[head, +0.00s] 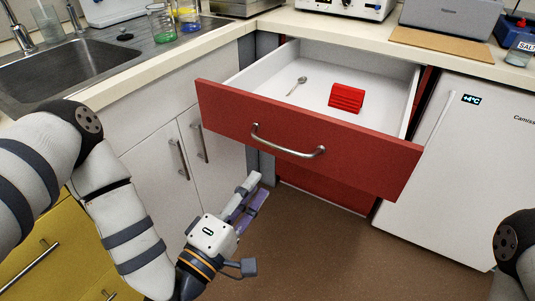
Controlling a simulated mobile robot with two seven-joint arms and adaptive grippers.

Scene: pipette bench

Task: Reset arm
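My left arm comes in from the left, and its gripper (256,188) hangs in front of the open red drawer (300,135), below and left of its handle (288,145). The two fingers point up and away, close to each other. From this angle I cannot tell whether they are apart or closed, and no held object shows. Only a piece of my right arm shows at the lower right edge; the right gripper is out of view.
The drawer holds a small spoon (297,85) and a red ridged block (347,97). A white fridge (458,170) stands to the right. A sink (50,75) and glass beakers (162,25) are at the upper left. The brown floor (320,250) below is clear.

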